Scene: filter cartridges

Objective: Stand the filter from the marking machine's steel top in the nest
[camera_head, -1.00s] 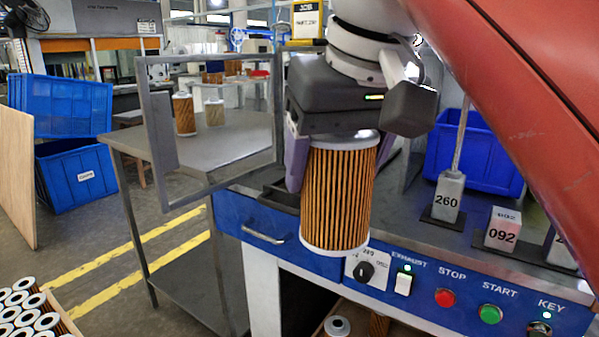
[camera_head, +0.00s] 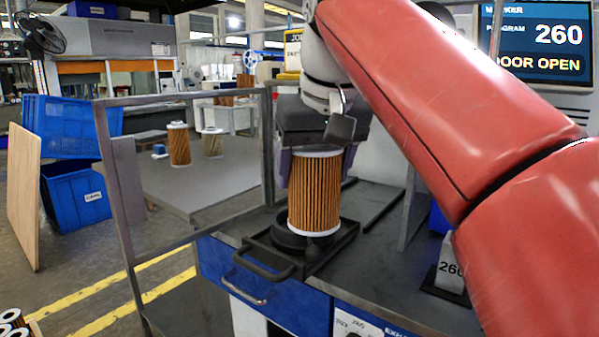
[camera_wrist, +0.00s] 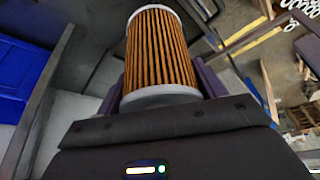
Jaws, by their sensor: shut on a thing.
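The filter (camera_head: 315,195) is a pleated orange-brown cylinder with pale end caps. My gripper (camera_head: 318,152) is shut on it near its upper end and holds it upright. The filter also shows between the jaws in the wrist view (camera_wrist: 161,50). The nest (camera_head: 290,238), a round black ring in a black handled tray (camera_head: 262,262), sits on the marking machine's steel top (camera_head: 400,275). The filter's lower end is over or at the ring in the head view; I cannot tell whether it touches. The ring's far side is hidden behind the filter.
A screen (camera_head: 540,45) reads program 260 and door open. A grey block marked 260 (camera_head: 453,270) stands right of the nest, partly behind my arm. A steel table (camera_head: 200,180) at left holds two more filters. Blue bins (camera_head: 75,195) stand further left.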

